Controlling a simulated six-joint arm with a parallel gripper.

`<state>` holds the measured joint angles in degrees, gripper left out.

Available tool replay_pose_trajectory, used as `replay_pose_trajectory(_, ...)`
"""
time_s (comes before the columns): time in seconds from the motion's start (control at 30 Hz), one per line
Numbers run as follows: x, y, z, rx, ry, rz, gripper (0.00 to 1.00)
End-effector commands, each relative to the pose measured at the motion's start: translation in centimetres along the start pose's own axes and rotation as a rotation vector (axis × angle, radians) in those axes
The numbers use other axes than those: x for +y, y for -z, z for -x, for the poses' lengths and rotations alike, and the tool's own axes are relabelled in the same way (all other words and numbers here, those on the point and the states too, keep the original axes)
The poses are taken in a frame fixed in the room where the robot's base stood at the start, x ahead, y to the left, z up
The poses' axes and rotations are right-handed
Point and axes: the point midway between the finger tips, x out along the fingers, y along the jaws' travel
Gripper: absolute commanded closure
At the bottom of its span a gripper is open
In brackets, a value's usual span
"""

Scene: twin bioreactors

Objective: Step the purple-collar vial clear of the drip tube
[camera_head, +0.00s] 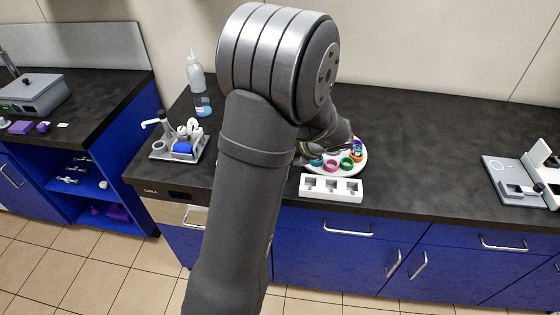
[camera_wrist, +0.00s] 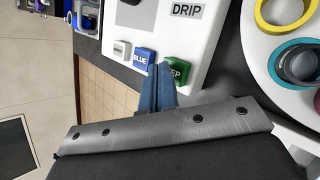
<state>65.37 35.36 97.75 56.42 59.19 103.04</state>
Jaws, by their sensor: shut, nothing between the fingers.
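In the wrist view my gripper (camera_wrist: 164,72) is shut and empty, its blue fingertips at the left edge of a green button (camera_wrist: 176,72). The fingers hide part of its label, leaving "EP" readable; I cannot tell whether they touch or press it. The button sits on a white panel (camera_wrist: 205,45) marked DRIP. A white turntable (camera_wrist: 258,62) at the right carries a yellow collar (camera_wrist: 285,24) and a teal collar (camera_wrist: 283,62) around a dark vial. In the head view the turntable (camera_head: 361,160) is partly behind my arm. I cannot make out the purple-collar vial or drip tube surely.
A blue button (camera_wrist: 144,58) and a pale button (camera_wrist: 121,49) sit beside the green one. In the head view a white block with three recesses (camera_head: 331,197) stands before the turntable. A tray (camera_head: 160,155) with bottles stands left.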

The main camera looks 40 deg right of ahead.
Motion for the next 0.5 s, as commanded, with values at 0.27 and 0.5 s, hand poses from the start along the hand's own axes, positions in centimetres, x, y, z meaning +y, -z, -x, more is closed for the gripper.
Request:
replay_pose_trajectory(0.27,0.47,-0.45,0.64,0.001,-0.001,0.001,1.0)
replay_pose_trajectory(0.5,0.56,-0.57,0.77,0.0,0.0,0.001,1.0)
